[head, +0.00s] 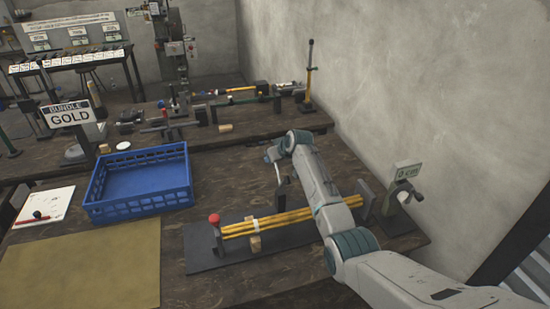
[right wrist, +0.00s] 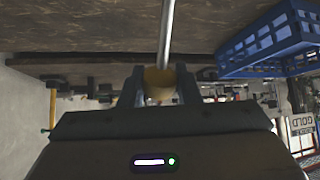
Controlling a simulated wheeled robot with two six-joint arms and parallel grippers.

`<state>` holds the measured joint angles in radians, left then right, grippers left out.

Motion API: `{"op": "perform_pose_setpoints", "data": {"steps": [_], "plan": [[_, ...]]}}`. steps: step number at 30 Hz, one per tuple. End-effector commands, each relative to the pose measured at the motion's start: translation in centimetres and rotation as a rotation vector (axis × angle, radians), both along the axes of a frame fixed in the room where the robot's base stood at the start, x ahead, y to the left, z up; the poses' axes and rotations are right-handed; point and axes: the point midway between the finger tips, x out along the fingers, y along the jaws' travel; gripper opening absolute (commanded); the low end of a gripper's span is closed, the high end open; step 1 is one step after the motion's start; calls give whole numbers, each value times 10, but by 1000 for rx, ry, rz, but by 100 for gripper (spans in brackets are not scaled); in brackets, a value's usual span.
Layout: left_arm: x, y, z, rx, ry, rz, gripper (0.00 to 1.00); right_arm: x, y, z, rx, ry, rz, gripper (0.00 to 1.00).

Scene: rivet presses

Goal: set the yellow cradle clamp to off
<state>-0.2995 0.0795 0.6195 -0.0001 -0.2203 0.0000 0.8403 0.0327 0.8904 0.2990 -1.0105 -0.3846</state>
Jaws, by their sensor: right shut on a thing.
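My right gripper (head: 273,154) is above the cradle (head: 205,248), at the end of the arm coming in from the right. In the right wrist view its two fingers (right wrist: 156,75) are closed around a yellow grip (right wrist: 158,88) at the end of a thin metal rod (right wrist: 166,35). In the head view the rod (head: 280,174) runs down from the gripper towards the cradle; its foot is hard to make out. The cradle holds a bundle of yellow rods (head: 275,220) with a white band. A red-knobbed post (head: 214,220) stands at its left end. My left gripper is not in view.
A blue crate (head: 140,210) stands left of the cradle, behind a tan mat (head: 80,270). Another bench with tools (head: 225,140) is behind. My arm covers part of the cradle's right end.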

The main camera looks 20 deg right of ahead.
Motion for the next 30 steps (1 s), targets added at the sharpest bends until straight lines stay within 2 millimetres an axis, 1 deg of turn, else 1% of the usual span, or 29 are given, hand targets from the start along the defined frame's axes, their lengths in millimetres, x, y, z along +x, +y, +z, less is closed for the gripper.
{"op": "perform_pose_setpoints", "data": {"steps": [1,5,19,20,22,23,30], "plan": [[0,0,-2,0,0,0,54,0,0,-4,0,0,0,0],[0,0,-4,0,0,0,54,1,0,-5,0,0,0,0],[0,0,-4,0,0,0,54,1,0,-6,0,0,0,0],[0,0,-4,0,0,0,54,1,0,-6,0,0,0,31],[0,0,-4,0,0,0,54,1,0,-6,0,0,0,45],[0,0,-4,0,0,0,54,1,0,-6,0,0,0,49],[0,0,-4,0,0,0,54,1,0,-5,0,-1,0,49]]}}
